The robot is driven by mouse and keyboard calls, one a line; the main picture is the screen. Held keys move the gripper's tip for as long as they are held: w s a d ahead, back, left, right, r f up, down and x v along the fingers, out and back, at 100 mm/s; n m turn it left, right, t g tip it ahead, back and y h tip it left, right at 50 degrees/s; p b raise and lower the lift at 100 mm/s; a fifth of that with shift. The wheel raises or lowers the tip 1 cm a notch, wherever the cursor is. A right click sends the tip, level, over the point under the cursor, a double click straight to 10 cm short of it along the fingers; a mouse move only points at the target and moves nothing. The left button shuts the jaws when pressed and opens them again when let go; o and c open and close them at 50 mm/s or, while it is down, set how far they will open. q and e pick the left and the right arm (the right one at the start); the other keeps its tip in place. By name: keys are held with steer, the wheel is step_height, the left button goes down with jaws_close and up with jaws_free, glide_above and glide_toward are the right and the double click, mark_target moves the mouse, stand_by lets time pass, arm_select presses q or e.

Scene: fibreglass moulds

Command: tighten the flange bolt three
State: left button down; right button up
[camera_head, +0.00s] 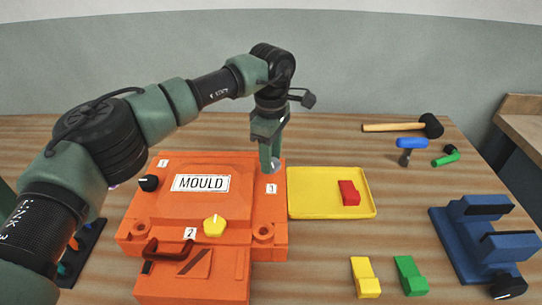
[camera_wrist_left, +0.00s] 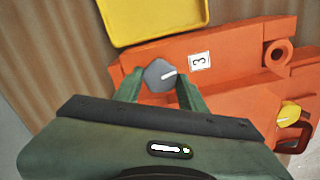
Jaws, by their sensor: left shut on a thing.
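The orange mould (camera_head: 150,208) lies on the wooden table, with a white MOULD plate on top. Flange bolt three is a grey knob (camera_wrist_left: 160,74) with a white mark line, at the mould's edge next to the label 3 (camera_wrist_left: 200,61). My left gripper (camera_head: 268,165) points down at the mould's far right corner. In the left wrist view its fingers (camera_wrist_left: 158,86) stand on both sides of the grey knob, shut on it. In the head view the fingers partly hide the knob. A black knob (camera_head: 149,183) sits by label 1 and a yellow knob (camera_head: 214,226) by label 2.
A yellow tray (camera_head: 305,210) with a red block (camera_head: 349,193) lies right of the mould. Yellow (camera_head: 365,278) and green (camera_head: 410,276) pieces lie in front. A mallet (camera_head: 400,127), blue-handled tool (camera_head: 411,144) and blue stand (camera_head: 470,250) are further right.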

arm_select(q)
steer(key=m, duration=0.4)
steer(key=shift+w+r+m, duration=0.1)
steer(key=shift+r+m, duration=0.05)
steer(key=shift+m, duration=0.25)
steer(key=m, duration=0.9)
steer(key=shift+d+m, duration=0.1)
steer(key=shift+m, duration=0.3)
steer(key=m, duration=0.4)
steer(key=shift+m+p, duration=0.3)
steer(key=shift+m, duration=0.1)
steer(key=c, duration=0.8)
jaws_free()
steer(key=shift+c, duration=0.2)
